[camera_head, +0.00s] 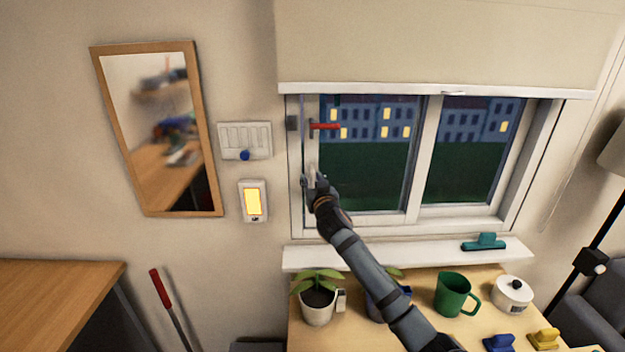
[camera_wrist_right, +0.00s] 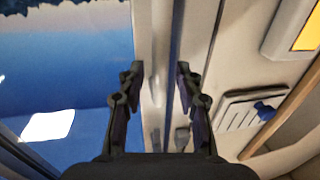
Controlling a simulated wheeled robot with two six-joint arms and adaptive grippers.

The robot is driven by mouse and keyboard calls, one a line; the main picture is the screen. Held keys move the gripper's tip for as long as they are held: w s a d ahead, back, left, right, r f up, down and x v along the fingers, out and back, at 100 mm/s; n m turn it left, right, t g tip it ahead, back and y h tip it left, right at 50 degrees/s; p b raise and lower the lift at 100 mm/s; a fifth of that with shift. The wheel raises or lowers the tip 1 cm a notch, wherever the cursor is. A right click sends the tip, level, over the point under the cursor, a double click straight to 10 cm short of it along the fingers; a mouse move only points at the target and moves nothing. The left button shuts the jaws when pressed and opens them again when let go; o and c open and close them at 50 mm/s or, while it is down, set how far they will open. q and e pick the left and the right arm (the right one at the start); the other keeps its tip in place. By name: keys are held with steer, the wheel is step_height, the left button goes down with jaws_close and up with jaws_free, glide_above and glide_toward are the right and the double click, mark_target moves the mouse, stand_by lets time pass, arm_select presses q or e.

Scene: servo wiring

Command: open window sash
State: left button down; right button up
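The window sash (camera_head: 313,155) is a white frame with dark glass, in the left part of the window. Its red handle (camera_head: 325,126) lies level, pointing right. A narrow blue-grey strip runs between the sash's left edge and the outer frame; I cannot tell how far the sash stands off. My right gripper (camera_head: 314,184) is at that left edge, below the handle. In the right wrist view my right gripper (camera_wrist_right: 158,76) has its fingers apart, with the pale upright sash edge (camera_wrist_right: 160,35) between them. Contact is unclear. My left gripper is out of view.
A blind (camera_head: 440,45) hangs above the window. A white sill (camera_head: 390,250) holds a teal clip-like object (camera_head: 484,242). Below, the table has a potted plant (camera_head: 318,308), green mug (camera_head: 453,294) and white pot (camera_head: 512,294). A switch panel (camera_head: 244,139) is left of the window.

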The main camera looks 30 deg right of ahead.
jaws_close()
steer(key=shift+w+f, duration=0.1)
steer(key=shift+f, duration=0.05)
